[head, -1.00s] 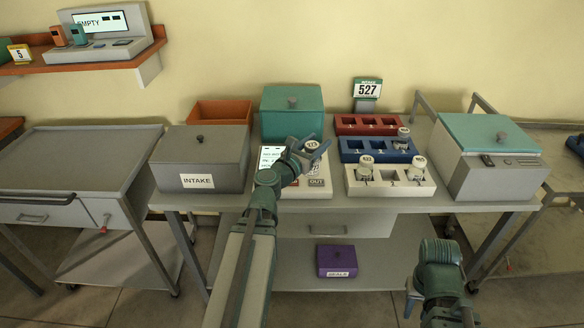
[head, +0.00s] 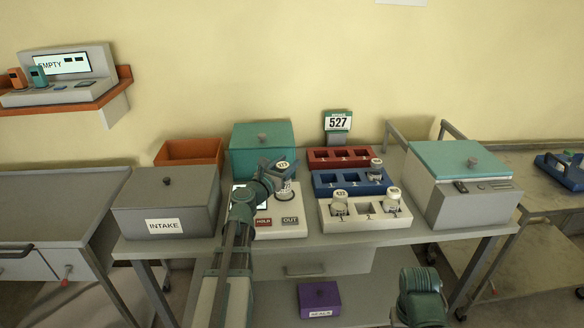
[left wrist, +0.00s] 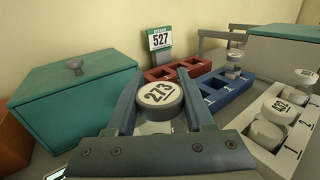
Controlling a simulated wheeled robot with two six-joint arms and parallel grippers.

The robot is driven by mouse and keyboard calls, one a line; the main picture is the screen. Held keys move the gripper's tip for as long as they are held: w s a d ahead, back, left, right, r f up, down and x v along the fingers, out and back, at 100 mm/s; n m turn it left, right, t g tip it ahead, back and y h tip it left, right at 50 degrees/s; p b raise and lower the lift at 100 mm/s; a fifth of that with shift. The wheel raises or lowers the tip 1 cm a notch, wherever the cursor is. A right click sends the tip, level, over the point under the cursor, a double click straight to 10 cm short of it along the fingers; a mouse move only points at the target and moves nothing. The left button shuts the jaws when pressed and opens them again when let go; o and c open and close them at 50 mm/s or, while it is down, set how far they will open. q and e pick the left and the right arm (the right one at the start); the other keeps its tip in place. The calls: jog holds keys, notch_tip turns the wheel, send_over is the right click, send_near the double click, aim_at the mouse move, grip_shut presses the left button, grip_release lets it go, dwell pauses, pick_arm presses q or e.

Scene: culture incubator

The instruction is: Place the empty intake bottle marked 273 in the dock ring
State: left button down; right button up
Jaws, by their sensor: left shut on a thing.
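My left gripper (head: 278,178) is shut on a white-capped bottle (left wrist: 159,95) marked 273. The cap faces up between the two fingers in the left wrist view, and it also shows in the head view (head: 282,165). The bottle is over the back right of a pale console (head: 276,231) with a screen and HOLD and OUT labels.
Right of the console are a white rack (head: 365,219) with two bottles, a blue rack (head: 350,184) with one, and a red rack (head: 335,160). A teal box (head: 262,152) stands behind, a grey INTAKE box (head: 165,205) left. A sign (head: 338,123) reads 527.

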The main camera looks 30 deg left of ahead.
pick_arm(q)
jog(key=w+f+b, duration=0.1)
jog(key=f+b, duration=0.1)
jog(key=w+a+f+b, duration=0.1)
jog(key=w, duration=0.1)
jog(key=shift+w+a+f+b, duration=0.2)
jog(key=shift+f+b, duration=0.15)
jog(key=shift+b, duration=0.05)
jog(key=shift+f, duration=0.1)
jog(key=shift+f, duration=0.15)
jog(key=shift+c, duration=1.4)
grip_release()
jog(key=shift+r, duration=0.2)
